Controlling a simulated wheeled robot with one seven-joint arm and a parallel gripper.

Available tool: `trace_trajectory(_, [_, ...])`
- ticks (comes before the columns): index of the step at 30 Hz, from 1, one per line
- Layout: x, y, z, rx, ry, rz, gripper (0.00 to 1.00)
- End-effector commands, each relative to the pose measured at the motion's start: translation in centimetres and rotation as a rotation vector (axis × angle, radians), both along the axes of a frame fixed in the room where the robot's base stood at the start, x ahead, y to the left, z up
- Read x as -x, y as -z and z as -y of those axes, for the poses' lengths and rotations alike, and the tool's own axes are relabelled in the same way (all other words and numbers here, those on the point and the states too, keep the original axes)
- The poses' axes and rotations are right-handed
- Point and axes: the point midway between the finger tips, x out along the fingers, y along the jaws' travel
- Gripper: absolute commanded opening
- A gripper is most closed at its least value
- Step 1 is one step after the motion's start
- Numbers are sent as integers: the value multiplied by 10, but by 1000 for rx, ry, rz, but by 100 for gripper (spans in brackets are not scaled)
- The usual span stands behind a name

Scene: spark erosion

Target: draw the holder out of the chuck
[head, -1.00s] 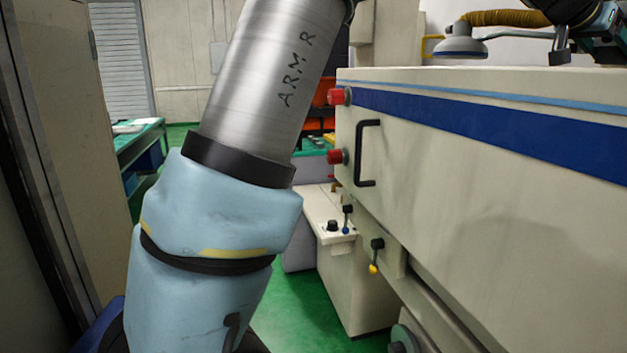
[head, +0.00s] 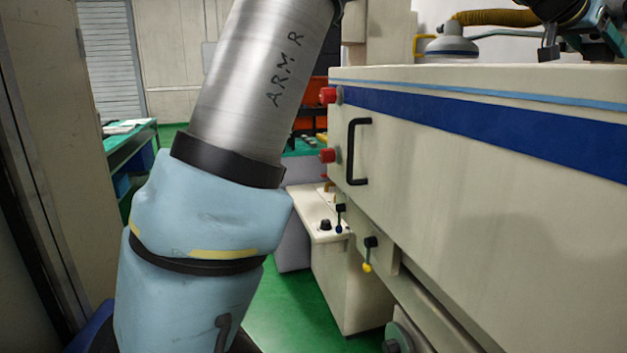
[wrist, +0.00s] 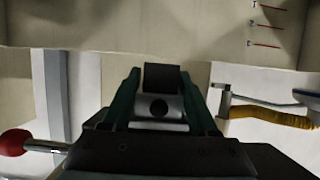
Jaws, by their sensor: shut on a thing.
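In the wrist view my gripper (wrist: 162,95) has its two green fingers closed on the sides of a small piece, which I take to be the holder (wrist: 160,125). The piece is grey metal with a round hole and a dark block at its far end. In the head view my gripper (head: 597,42) is at the top right corner, above the machine's tank wall and cut by the frame edge. I cannot make out the chuck in either view, nor tell whether the holder is still seated in it.
The machine's tank wall (head: 470,170), with a blue stripe and a black handle (head: 356,150), fills the right side. A lamp (head: 450,45) stands behind its top edge. In the wrist view a red-knobbed lever (wrist: 16,142) is at left and a yellow hose (wrist: 275,115) at right.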

Motion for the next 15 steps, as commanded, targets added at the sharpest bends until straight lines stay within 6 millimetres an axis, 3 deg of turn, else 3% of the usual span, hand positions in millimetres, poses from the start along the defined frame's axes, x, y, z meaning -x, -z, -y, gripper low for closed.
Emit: trace_trajectory(15, [2, 0, -7, 2, 0, 0, 0])
